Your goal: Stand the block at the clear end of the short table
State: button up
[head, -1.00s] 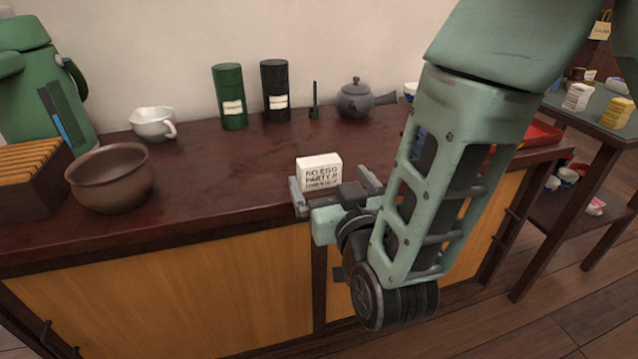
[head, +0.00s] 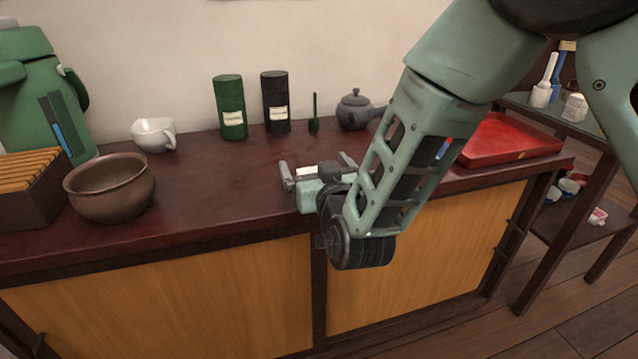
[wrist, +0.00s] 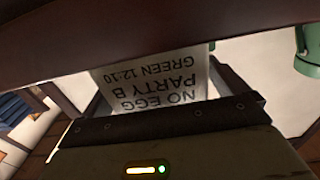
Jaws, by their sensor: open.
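The white block, printed "NO EGG PARTY B GREEN 12:10", shows only as a small pale patch (head: 306,172) in the head view, mostly hidden by my gripper (head: 315,162). In the wrist view the block (wrist: 150,85) appears upside down, its printed face toward the camera, between the spread fingers. My gripper is open around it, over the front part of the dark red-brown counter top (head: 230,190). I cannot tell whether the fingers touch it. A smaller side table (head: 600,130) stands at the right, partly behind my arm.
A brown bowl (head: 110,190), white pouring cup (head: 154,134), green canister (head: 230,107), black canister (head: 275,102), whisk-like tool (head: 314,115) and grey teapot (head: 354,110) line the counter. A red tray (head: 505,140) is at its right end. Bare counter lies left of my gripper.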

jog(key=shift+c, duration=0.4)
jog(key=c, duration=1.1)
jog(key=shift+o, duration=0.2)
